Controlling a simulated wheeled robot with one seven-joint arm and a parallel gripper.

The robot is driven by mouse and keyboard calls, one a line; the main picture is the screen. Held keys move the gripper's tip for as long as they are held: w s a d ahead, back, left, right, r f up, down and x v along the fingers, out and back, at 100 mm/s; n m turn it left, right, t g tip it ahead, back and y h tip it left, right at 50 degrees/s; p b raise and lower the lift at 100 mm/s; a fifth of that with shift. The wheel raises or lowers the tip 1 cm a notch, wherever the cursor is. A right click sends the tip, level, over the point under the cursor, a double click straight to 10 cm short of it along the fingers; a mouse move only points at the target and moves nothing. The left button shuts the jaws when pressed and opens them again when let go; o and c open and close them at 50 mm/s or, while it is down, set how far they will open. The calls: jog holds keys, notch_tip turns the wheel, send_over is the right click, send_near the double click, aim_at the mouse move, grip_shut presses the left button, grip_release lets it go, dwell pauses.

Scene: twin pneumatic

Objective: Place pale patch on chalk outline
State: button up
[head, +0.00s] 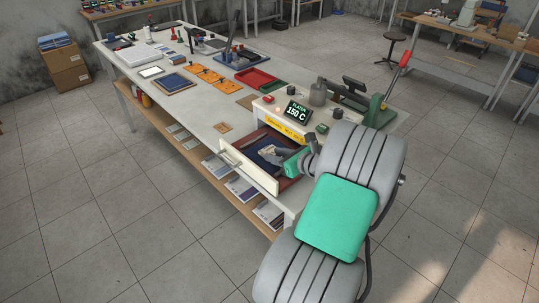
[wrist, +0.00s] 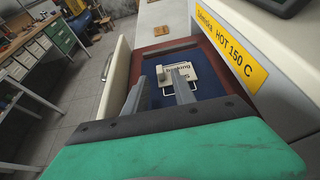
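A pale patch (wrist: 190,72) with dark upside-down lettering shows in the wrist view, over dark blue cloth (wrist: 215,82) inside an open drawer. A white chalk outline (wrist: 183,92) shows at the patch's near side, and the patch seems to cover part of it. My gripper (wrist: 169,72) reaches into the drawer with its two fingers apart. The right finger overlaps the patch in the picture, and I cannot tell whether it touches it. In the head view my gripper (head: 272,154) is low over the drawer, and the patch is too small to make out.
The drawer (head: 248,167) has a white front and reddish walls close around my gripper. Above it is a heat press with a yellow "HOT 150 C" label (wrist: 231,44) and a display (head: 298,112). The bench behind holds trays, including a red one (head: 257,79).

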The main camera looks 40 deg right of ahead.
jog(key=v, duration=0.8)
jog(key=shift+s+r, duration=0.1)
jog(key=shift+s, duration=0.25)
jog(key=shift+c, duration=0.5)
